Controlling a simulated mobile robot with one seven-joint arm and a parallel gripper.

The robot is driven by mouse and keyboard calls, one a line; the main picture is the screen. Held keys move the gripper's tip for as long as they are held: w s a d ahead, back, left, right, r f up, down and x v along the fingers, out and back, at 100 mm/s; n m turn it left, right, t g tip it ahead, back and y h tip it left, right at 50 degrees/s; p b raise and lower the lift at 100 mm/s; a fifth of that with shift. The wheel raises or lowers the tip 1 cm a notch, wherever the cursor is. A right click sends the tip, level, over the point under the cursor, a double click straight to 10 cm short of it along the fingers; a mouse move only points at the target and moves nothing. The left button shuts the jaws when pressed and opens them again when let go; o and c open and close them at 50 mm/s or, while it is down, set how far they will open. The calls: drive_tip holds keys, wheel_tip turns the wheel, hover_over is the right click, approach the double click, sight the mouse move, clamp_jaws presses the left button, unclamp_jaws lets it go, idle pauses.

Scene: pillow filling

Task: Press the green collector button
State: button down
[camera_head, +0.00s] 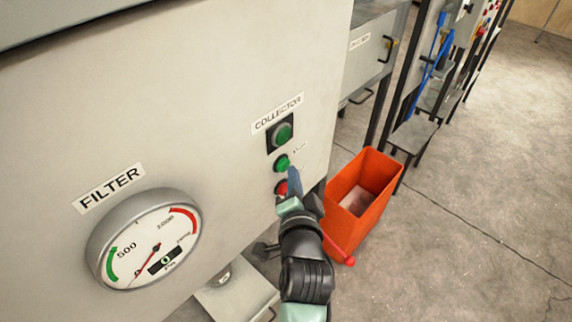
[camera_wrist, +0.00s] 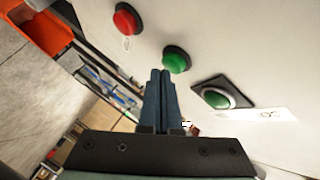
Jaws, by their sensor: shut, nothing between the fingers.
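The collector panel carries a large green round light or button (camera_head: 283,133) in a black square frame under the COLLECTOR label (camera_head: 278,114). Below it sits a smaller green button (camera_head: 281,163), and below that a red button (camera_head: 281,188). In the wrist view the small green button (camera_wrist: 176,60) is between the red button (camera_wrist: 126,19) and the framed green one (camera_wrist: 217,98). My gripper (camera_head: 294,172) is shut and empty, its blue fingertips close to the small green button. In the wrist view the fingertips (camera_wrist: 160,74) appear just below it; I cannot tell whether they touch.
A FILTER gauge (camera_head: 145,240) juts from the panel at lower left. An orange bin (camera_head: 376,205) stands on the floor to the right, near my arm. Grey benches and racks (camera_head: 412,135) line the back. The concrete floor (camera_head: 470,200) at right is clear.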

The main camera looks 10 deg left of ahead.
drive_tip(key=shift+w+a, duration=0.3)
drive_tip(key=shift+a, duration=0.15)
idle(0.7)
drive_tip(key=shift+d, duration=0.15)
drive_tip(key=shift+s+d, duration=0.55)
drive_tip(key=shift+d, duration=0.05)
drive_tip(key=shift+d, duration=0.15)
drive_tip(key=s+d, duration=0.1)
drive_tip(key=d, duration=0.1)
drive_tip(key=s+d+b, duration=0.1)
drive_tip(key=s+d, duration=0.1)
drive_tip(key=shift+a, duration=0.1)
idle(0.8)
